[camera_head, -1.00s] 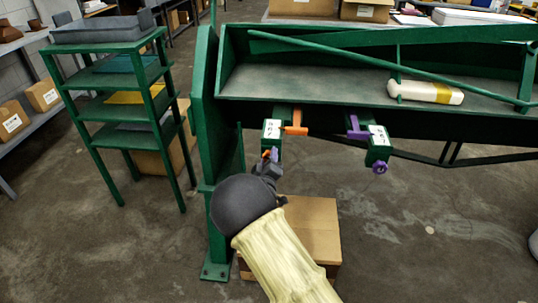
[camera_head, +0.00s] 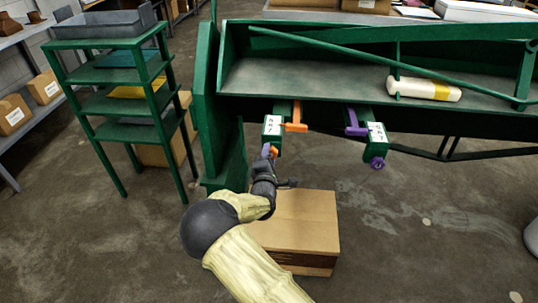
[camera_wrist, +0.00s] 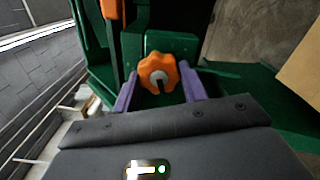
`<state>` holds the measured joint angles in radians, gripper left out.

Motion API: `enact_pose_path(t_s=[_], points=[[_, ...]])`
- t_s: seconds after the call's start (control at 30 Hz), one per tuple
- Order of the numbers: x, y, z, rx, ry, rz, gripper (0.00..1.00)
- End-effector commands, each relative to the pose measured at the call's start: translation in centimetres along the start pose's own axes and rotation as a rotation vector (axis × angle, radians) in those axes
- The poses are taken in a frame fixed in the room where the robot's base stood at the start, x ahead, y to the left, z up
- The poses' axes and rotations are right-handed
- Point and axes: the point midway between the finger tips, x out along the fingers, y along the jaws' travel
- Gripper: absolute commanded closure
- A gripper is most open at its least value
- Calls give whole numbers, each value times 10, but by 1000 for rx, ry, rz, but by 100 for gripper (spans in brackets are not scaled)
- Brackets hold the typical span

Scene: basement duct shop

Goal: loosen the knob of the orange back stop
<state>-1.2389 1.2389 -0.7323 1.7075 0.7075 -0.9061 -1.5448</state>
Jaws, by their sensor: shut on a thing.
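The orange back stop (camera_head: 296,124) is an orange tab on a green block with a white label, on the left of the machine's front in the head view. Its lobed orange knob (camera_wrist: 148,69) shows large in the wrist view, at the front of the green block. My gripper (camera_wrist: 159,90) has its two purple fingers on either side of the knob and is shut on it. In the head view my gripper (camera_head: 269,153) is just below the label, and little of the knob shows there.
A second stop with a purple tab (camera_head: 353,121) and purple knob (camera_head: 377,163) is to the right. A white roll with a yellow band (camera_head: 432,89) lies in the green trough. A cardboard box (camera_head: 300,221) stands below my arm. A green shelf rack (camera_head: 115,95) stands left.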

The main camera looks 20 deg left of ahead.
Motion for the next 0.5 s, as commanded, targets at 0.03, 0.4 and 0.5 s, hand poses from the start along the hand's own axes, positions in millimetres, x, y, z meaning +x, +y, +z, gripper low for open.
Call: enact_pose_path(t_s=[0.03, 0.4, 0.5], points=[[-3, -5, -3, -39, 6, -11, 80], [-2, -7, -3, -211, 6, -12, 80], [-3, -7, -3, -224, 7, -12, 80]])
